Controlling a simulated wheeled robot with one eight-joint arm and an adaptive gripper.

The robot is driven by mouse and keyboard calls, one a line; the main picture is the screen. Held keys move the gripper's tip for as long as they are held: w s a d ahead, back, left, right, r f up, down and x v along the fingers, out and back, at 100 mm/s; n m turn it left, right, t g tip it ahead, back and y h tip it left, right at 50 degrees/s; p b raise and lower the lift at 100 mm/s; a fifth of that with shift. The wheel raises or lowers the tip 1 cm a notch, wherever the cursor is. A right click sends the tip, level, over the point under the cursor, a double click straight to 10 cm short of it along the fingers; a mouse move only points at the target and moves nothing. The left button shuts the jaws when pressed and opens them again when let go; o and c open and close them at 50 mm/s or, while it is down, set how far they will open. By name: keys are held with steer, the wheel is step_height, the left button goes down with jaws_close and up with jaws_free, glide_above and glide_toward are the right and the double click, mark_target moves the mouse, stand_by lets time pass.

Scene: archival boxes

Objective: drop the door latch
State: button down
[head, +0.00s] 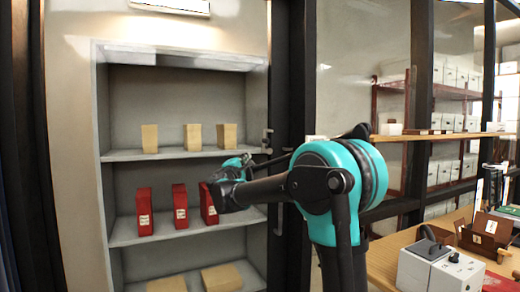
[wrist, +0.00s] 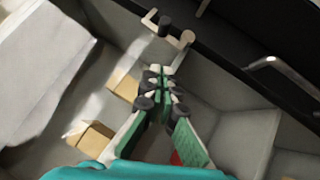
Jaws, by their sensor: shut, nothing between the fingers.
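The door latch (head: 267,140) is a small metal fitting on the dark door frame at the cabinet's right edge. My gripper (head: 232,172) is teal and black, in front of the cabinet's right side and a little lower left of the latch. In the wrist view my gripper (wrist: 161,80) has its fingers together with nothing between them. It appears apart from the latch. I cannot tell whether the latch is raised or lowered.
The open cabinet holds tan boxes (head: 192,137) and red boxes (head: 180,206) on its shelves (head: 180,229). A vertical door handle (head: 279,218) is below the latch; it also shows in the wrist view (wrist: 290,78). A cluttered wooden table (head: 385,262) stands at the right.

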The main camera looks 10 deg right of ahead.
glide_toward(264, 142)
steer(key=w+a, duration=0.1)
steer(key=w, duration=0.3)
steer(key=shift+w+d+r, duration=0.2)
steer(key=shift+w+d, duration=0.05)
steer(key=shift+d, duration=0.3)
steer(key=shift+w+d+r, duration=0.25)
steer(key=shift+d, duration=0.3)
steer(key=shift+w+d+r, duration=0.2)
steer(key=shift+w+d, duration=0.05)
steer(key=shift+d, duration=0.3)
